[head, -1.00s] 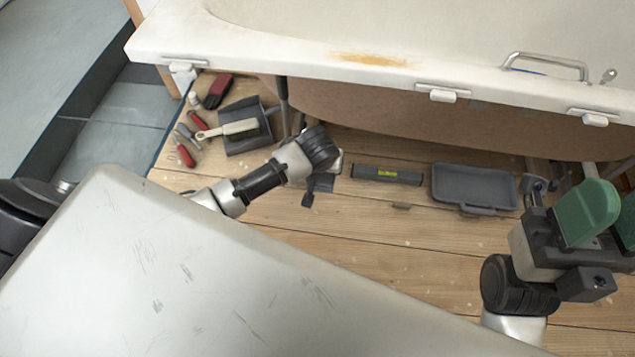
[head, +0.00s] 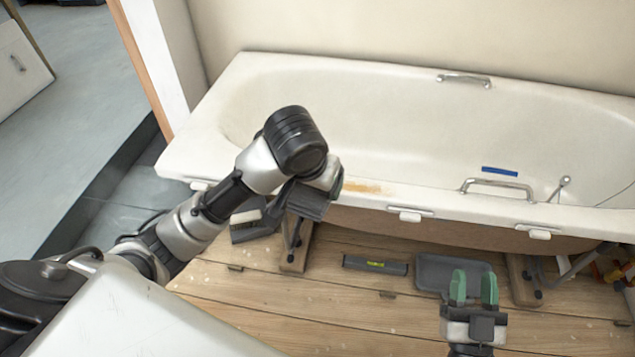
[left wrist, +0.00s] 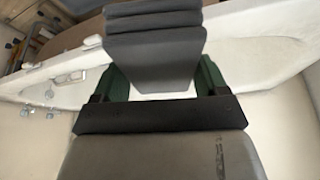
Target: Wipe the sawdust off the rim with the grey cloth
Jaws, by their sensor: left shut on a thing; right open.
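The bathtub's white rim (head: 455,203) runs across the head view. A tan patch of sawdust (head: 365,188) lies on its front edge, just right of my left wrist. In the left wrist view, my left gripper (left wrist: 153,84) is shut on the folded dark grey cloth (left wrist: 155,45), with a green finger at each side. The pale rim (left wrist: 255,45) shows behind it; I cannot tell whether the cloth touches it. No sawdust shows in that view. My right gripper (head: 474,290) is open and empty, its green fingers upright in front of the tub.
A spirit level (head: 375,265) and a grey tray (head: 435,270) lie on the wooden floor by the tub. A metal grab handle (head: 497,185) stands on the rim, right of the sawdust. A blue strip (head: 499,171) shows inside the tub. Floorboards at front centre are clear.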

